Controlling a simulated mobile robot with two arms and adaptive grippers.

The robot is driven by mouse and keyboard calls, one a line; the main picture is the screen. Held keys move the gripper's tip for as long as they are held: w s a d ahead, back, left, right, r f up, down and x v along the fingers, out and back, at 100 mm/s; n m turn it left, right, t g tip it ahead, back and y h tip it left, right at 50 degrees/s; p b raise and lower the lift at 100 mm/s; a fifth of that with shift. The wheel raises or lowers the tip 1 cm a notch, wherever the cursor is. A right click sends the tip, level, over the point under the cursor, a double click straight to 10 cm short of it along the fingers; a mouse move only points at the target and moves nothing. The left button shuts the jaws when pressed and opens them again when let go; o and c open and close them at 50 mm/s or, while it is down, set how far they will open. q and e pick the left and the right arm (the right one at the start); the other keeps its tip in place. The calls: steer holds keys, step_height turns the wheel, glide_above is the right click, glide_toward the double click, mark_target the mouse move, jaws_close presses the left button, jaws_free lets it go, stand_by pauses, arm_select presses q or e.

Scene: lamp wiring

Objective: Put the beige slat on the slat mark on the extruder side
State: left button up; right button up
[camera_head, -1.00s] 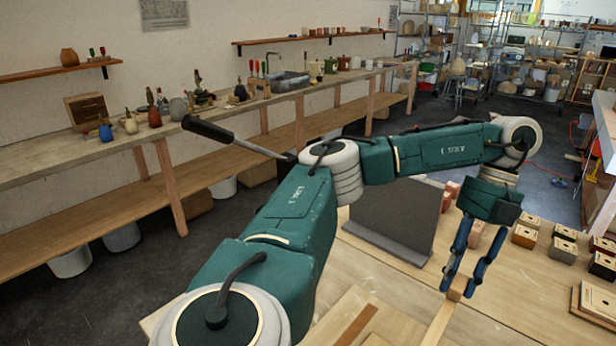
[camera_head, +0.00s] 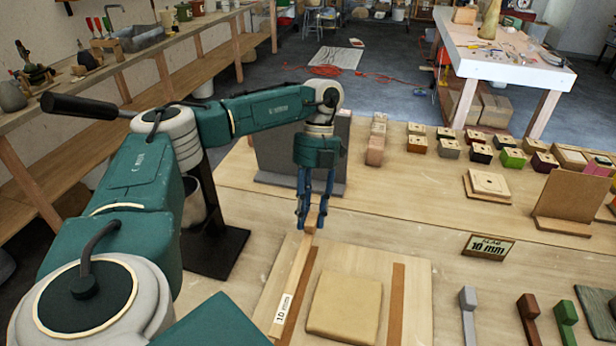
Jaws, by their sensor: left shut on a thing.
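The beige slat (camera_head: 292,278) is a long thin strip with a "10 mm" label near its front end. It lies along, or just above, the left part of the pale board (camera_head: 338,258); I cannot tell whether it touches. My left gripper (camera_head: 312,222) points down and is shut on its far end. Brown strips, which look like slat marks, run along the board: one (camera_head: 301,297) right beside the slat, another (camera_head: 396,305) on the right. A tan square slab (camera_head: 344,306) lies between them. My right gripper is not in view. I cannot make out the extruder for certain.
A grey upright panel (camera_head: 277,150) stands behind my left gripper. Several small coloured blocks (camera_head: 480,153) stand at the back right. Bare tabletop lies between board and sign.

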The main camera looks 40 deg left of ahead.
arm_select(q)
step_height(320, 180, down, 3)
steer(key=shift+s, duration=0.15)
steer(key=shift+f+p, duration=0.35)
steer(key=shift+f, duration=0.35)
step_height(320, 180, down, 4)
steer(key=shift+r+p, duration=0.1)
steer(key=shift+p, duration=0.25)
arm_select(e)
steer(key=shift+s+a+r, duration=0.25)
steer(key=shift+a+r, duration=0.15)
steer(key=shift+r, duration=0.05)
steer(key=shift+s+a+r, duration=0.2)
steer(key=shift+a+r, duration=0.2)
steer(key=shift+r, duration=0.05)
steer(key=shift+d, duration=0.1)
arm_select(q)
steer(key=shift+f, duration=0.2)
steer(key=o, duration=1)
steer(key=shift+c, duration=0.2)
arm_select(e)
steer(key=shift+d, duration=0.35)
